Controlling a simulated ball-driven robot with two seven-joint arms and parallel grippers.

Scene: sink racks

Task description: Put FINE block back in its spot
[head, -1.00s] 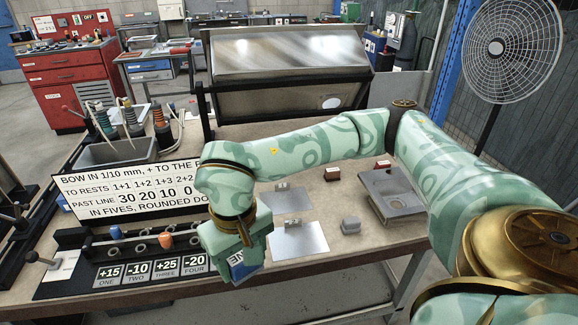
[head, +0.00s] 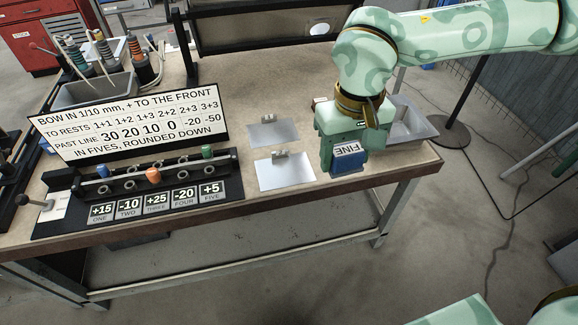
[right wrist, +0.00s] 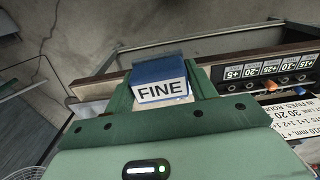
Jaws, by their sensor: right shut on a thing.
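The FINE block (head: 349,158) is blue with a white face lettered FINE, upside down in the head view. My right gripper (head: 348,145) is shut on it and holds it near the front edge of the bench, right of the front metal plate. In the right wrist view the FINE block (right wrist: 160,82) sits between the two green fingers (right wrist: 163,92), its label facing the camera. Its spot cannot be told for certain; the bench behind the gripper is partly hidden. My left gripper is not in view.
Two metal plates with small clips, back (head: 272,133) and front (head: 288,173), lie left of the gripper. A grey tray (head: 413,125) is at right, partly hidden. The rack (head: 135,190) with coloured pegs and number cards, and a sign (head: 125,120), stand at left.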

